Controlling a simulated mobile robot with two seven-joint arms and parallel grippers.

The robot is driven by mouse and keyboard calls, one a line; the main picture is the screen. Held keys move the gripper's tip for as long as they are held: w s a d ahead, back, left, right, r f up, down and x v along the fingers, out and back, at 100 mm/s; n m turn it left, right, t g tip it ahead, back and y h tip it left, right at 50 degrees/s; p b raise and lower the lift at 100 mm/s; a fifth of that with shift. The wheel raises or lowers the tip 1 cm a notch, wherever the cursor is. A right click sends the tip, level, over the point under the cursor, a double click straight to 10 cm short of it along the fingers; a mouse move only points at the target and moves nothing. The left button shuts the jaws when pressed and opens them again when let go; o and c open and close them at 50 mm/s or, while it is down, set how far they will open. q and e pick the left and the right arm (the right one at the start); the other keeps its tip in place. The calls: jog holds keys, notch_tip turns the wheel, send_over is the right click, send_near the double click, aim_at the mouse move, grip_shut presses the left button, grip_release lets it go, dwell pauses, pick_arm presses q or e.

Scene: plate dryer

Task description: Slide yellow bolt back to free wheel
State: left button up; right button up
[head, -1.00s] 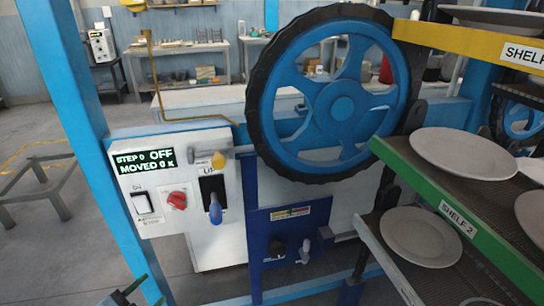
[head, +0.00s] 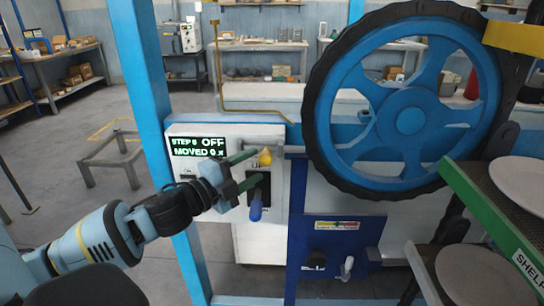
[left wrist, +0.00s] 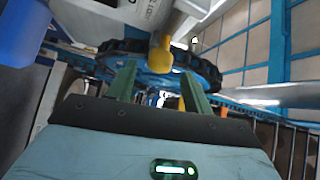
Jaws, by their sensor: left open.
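The yellow bolt knob (head: 265,157) sits on a grey rod at the upper right of the white control panel, beside the blue wheel (head: 410,120). My left gripper (head: 255,168) is open at the panel, its green fingertips close to the knob. In the left wrist view the knob (left wrist: 160,54) lies just beyond the fingertips, in line with the gap between them (left wrist: 157,78). I cannot tell whether a finger touches it. The black-rimmed wheel stands upright to the right. My right gripper is not in view.
A blue-handled lever (head: 256,205) hangs just below the knob on the panel. A blue frame post (head: 145,110) stands left of the panel, behind my left arm. Green-edged shelves (head: 500,215) with plates are at the right.

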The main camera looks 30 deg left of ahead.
aim_at(271, 157)
pick_arm(q)
jog(key=shift+p+x, duration=0.35)
jog(key=shift+x, duration=2.9)
jog(key=shift+d, duration=0.1)
